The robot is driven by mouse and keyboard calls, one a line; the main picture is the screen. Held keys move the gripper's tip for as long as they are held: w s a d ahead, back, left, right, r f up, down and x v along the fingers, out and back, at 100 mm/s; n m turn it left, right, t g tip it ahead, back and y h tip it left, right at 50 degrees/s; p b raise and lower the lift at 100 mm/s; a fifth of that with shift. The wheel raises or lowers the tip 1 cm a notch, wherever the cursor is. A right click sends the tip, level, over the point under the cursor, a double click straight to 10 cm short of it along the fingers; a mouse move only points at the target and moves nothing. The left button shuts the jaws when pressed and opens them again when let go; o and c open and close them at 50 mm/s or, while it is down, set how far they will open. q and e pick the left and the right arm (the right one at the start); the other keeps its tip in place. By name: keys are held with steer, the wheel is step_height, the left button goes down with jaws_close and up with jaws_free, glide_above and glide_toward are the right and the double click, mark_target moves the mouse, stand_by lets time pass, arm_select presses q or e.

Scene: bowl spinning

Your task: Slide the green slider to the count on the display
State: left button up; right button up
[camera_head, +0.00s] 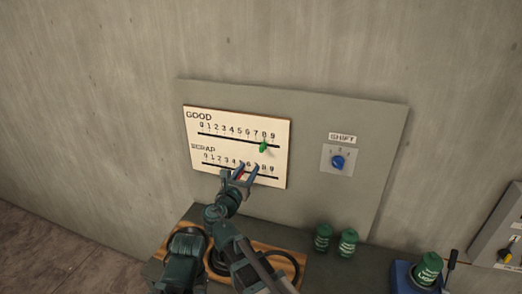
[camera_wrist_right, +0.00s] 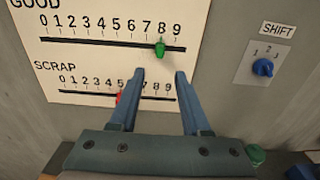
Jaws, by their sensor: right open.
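The green slider (camera_head: 264,147) sits on the upper GOOD scale of the white board (camera_head: 236,122), below the 8. In the wrist view the green slider (camera_wrist_right: 160,47) stands just beyond my fingertips, between their lines. My right gripper (camera_head: 249,166) is open and empty in front of the lower SCRAP scale. In the wrist view its two blue fingers (camera_wrist_right: 160,74) reach up between the two scales, below the green slider and apart from it. No display with a count can be made out. My left gripper is not in view.
A red slider (camera_wrist_right: 119,97) on the SCRAP scale, near 5 to 6, is partly hidden by my left-hand finger. A blue SHIFT knob (camera_head: 338,162) is to the right on the grey panel (camera_head: 375,130). Green canisters (camera_head: 348,243) stand below.

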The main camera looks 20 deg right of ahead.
mark_target(261, 150)
steer(key=x, duration=1.2)
steer(key=shift+w+d, duration=0.2)
steer(key=shift+w, duration=0.05)
jaws_close()
stand_by(0.9)
